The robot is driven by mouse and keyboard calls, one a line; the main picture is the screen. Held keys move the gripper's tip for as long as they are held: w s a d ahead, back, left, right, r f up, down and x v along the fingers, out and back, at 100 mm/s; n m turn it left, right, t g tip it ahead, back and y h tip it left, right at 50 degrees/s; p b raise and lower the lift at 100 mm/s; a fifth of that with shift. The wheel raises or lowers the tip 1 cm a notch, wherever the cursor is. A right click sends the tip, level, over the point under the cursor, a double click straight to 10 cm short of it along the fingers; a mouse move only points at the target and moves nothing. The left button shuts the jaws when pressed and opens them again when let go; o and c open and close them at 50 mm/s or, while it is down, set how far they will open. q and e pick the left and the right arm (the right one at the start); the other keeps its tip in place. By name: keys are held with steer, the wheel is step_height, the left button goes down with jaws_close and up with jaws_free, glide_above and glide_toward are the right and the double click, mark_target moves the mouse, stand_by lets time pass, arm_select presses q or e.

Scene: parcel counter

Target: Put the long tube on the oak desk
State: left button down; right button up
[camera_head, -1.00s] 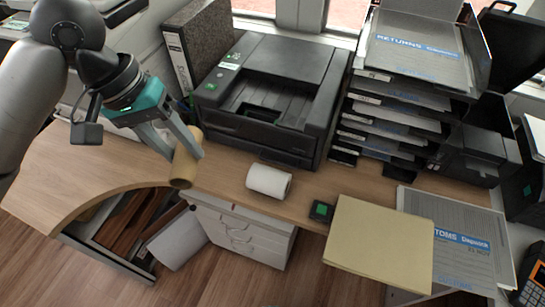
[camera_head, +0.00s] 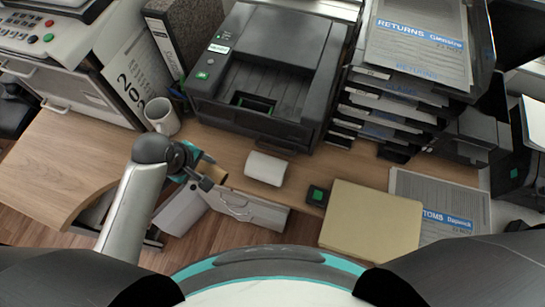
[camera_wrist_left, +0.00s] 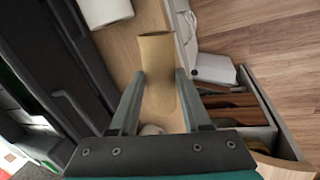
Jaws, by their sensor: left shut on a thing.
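The long tube is a plain tan cardboard tube (camera_head: 213,170), mostly hidden behind my left wrist in the head view. In the left wrist view the tube (camera_wrist_left: 157,52) sits between the two fingers, its open end pointing away from the gripper. My left gripper (camera_wrist_left: 160,78) is shut on it. In the head view the left gripper (camera_head: 203,166) is largely covered by its own wrist, near the front edge of the oak desk (camera_head: 65,155). I cannot tell whether the tube touches the desk. My right gripper does not show.
A white paper roll (camera_head: 265,168) lies right of the tube. A white mug (camera_head: 162,116) and a black printer (camera_head: 270,75) stand behind. A green-buttoned black box (camera_head: 317,195) and a tan envelope (camera_head: 370,222) lie to the right. The desk's left part is bare.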

arm_select(q)
steer(key=s+a+f+n+p, duration=0.1)
steer(key=s+a+f+n, duration=0.2)
steer(key=s, duration=0.4)
steer(key=shift+t, duration=0.3)
steer(key=w+d+b, duration=0.1)
steer(key=w, duration=0.4)
steer(key=w+d+b, duration=0.1)
steer(key=w+d, duration=0.1)
steer(key=w, duration=0.4)
steer(key=w+d+b, duration=0.1)
steer(key=w+d, duration=0.1)
steer(key=w, duration=0.3)
steer(key=shift+w+r, duration=0.2)
steer(key=b+x, duration=0.1)
steer(key=x, duration=0.2)
steer(key=shift+s+f, duration=0.1)
steer(key=shift+s, duration=0.05)
steer(key=shift+f, duration=0.25)
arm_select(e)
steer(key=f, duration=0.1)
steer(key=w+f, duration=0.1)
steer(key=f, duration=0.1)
arm_select(q)
steer(key=shift+c, duration=1.8)
jaws_free()
steer(key=shift+f+b, duration=0.1)
steer(key=shift+b, duration=0.2)
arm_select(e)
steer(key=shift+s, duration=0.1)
